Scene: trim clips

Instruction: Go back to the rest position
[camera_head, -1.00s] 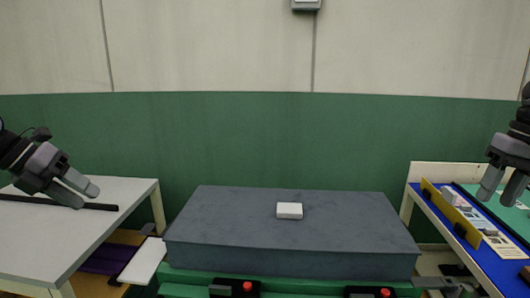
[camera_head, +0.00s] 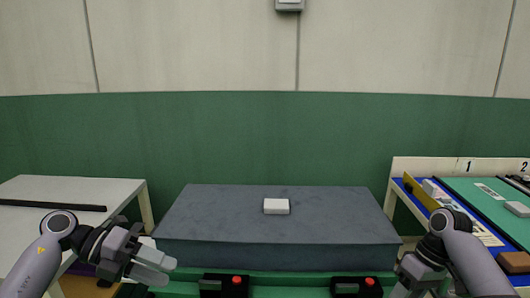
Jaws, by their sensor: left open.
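My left gripper (camera_head: 156,265) is low at the left, in front of the left table and the grey block's left corner. Its two fingers point right, apart and with nothing seen between them. My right gripper (camera_head: 404,284) is low at the right, in front of the block's right corner and the right table. It is partly cut off by the lower edge, and its fingers do not show clearly. A small white box (camera_head: 276,206) lies on top of the large dark grey block (camera_head: 225,222), apart from both grippers.
A black strip (camera_head: 55,206) lies on the white left table (camera_head: 85,188). Two black boxes with red buttons (camera_head: 236,282) (camera_head: 369,284) stand at the block's front. The right table holds a blue board, a yellow rail and a green mat (camera_head: 470,191), with numbered markers behind.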

